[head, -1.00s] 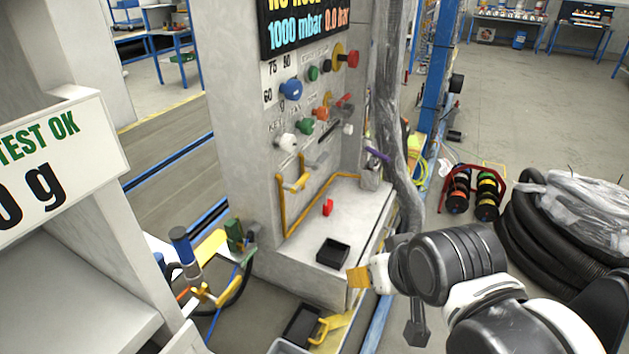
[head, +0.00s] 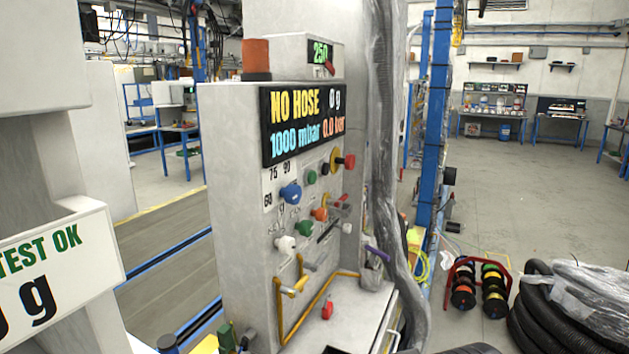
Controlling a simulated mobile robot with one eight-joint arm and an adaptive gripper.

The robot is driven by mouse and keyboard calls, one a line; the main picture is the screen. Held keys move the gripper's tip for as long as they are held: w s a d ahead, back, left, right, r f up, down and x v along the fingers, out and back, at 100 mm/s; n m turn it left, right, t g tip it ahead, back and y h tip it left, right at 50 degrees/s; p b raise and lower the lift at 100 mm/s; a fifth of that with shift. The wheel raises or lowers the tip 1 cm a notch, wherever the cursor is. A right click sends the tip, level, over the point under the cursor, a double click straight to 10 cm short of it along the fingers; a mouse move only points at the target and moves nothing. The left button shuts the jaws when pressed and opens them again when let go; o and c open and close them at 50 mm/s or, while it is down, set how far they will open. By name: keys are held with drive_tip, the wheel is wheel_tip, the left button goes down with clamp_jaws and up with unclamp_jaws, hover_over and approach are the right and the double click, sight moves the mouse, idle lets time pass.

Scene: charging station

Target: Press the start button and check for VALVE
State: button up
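The grey charging station panel (head: 232,215) stands in the middle of the head view. Its black display (head: 285,150) reads "NO HOSE", "0 g", "1000 mbar" and "0.0 bar". Below it are a blue knob (head: 291,193), a small green button (head: 311,177), a red knob (head: 349,161) on a yellow disc, an orange knob (head: 320,214), a green knob (head: 304,228) and a white knob (head: 285,243). I cannot read which one is the start button. My gripper is out of view; only a dark piece of my arm shows at the bottom edge.
A "TEST OK" sign (head: 50,255) stands at the left. A yellow pipe (head: 304,318) and a small red part (head: 327,308) are at the station's ledge. Wrapped hoses (head: 392,170) hang at its right edge. Cable reels (head: 478,283) and black hoses lie on the floor at right.

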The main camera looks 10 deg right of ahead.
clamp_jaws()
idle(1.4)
